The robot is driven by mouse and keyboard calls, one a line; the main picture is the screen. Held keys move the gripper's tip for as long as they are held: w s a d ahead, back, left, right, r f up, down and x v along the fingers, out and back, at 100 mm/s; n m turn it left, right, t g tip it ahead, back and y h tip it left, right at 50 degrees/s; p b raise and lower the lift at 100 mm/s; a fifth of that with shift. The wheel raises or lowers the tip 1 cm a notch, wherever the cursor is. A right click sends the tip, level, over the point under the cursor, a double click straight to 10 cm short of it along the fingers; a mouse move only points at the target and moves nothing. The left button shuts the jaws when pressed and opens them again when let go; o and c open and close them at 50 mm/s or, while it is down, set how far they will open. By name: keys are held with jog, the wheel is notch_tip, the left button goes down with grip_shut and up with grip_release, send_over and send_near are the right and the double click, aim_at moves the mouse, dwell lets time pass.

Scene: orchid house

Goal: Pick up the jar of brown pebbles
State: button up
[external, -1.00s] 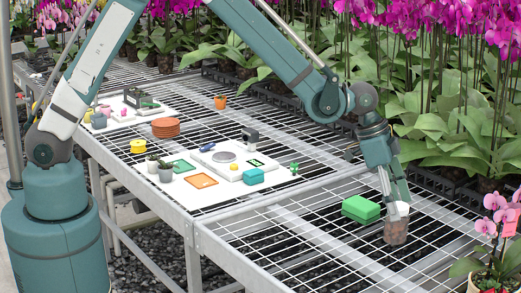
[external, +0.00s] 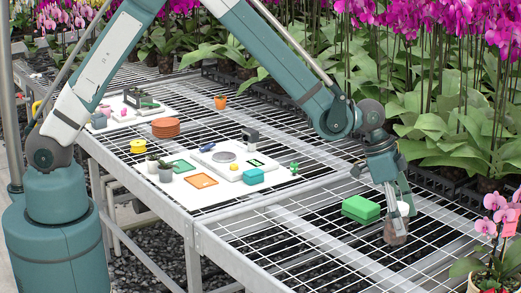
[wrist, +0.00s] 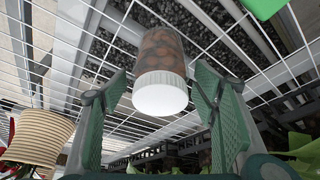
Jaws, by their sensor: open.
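The jar of brown pebbles (external: 396,237) stands on the wire mesh bench at the right in the external view, partly hidden by my gripper (external: 399,214). In the wrist view the jar (wrist: 163,52) shows its brown pebbles and its white lid (wrist: 160,93). My gripper is open, with its green fingers on either side of the jar at about the lid's level. I see gaps between both fingers and the jar in the wrist view.
Green boxes (external: 361,208) are stacked just left of the jar. A potted pink orchid (external: 492,245) stands at the bench's right front. A white board (external: 222,176) with a scale and small items lies farther left. The mesh in front of the jar is clear.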

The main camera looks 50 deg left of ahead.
jog(key=shift+x, duration=1.2)
jog(key=c, duration=1.3)
